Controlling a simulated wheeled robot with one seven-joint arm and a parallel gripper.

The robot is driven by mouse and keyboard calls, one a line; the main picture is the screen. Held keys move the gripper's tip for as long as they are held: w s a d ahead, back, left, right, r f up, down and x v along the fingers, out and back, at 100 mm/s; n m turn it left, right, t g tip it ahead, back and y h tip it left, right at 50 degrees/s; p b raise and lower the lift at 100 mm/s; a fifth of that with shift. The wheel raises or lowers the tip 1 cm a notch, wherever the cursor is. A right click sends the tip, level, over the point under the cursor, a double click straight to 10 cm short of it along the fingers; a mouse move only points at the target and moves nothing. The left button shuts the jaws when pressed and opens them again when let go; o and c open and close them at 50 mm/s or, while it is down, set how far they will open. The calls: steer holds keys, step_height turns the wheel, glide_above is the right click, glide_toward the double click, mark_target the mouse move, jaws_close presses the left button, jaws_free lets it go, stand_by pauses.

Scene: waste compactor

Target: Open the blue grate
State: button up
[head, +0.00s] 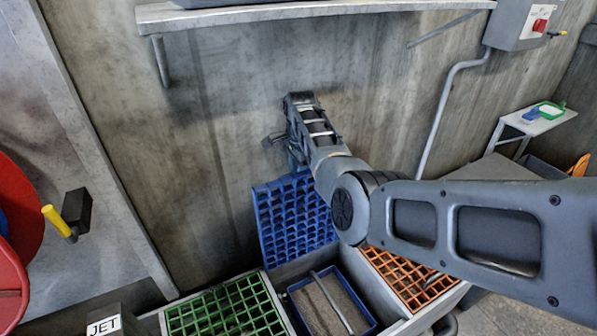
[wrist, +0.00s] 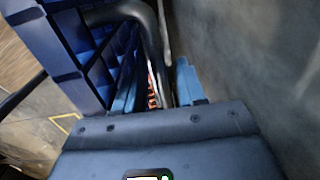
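The blue grate (head: 293,218) stands raised, close to upright, near the concrete wall in the head view. In the wrist view its lattice (wrist: 82,45) fills the upper left. My gripper (head: 293,164) is at the grate's top edge, partly hidden by my arm. In the wrist view the blue fingers of my gripper (wrist: 158,88) are apart, with a dark curved bar (wrist: 150,35) running between them. A gap shows between the left finger and the bar, so the bar does not look clamped.
Below the grate is an open bin with a blue-rimmed compartment (head: 290,287) and a loose bar. A green grate (head: 228,310) lies flat at left and an orange grate (head: 410,277) at right. A metal shelf (head: 300,12) overhangs the wall. A conduit (head: 440,110) runs down at right.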

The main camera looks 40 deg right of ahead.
steer(key=shift+r, duration=0.1)
steer(key=shift+s+r, duration=0.2)
steer(key=shift+r, duration=3.55)
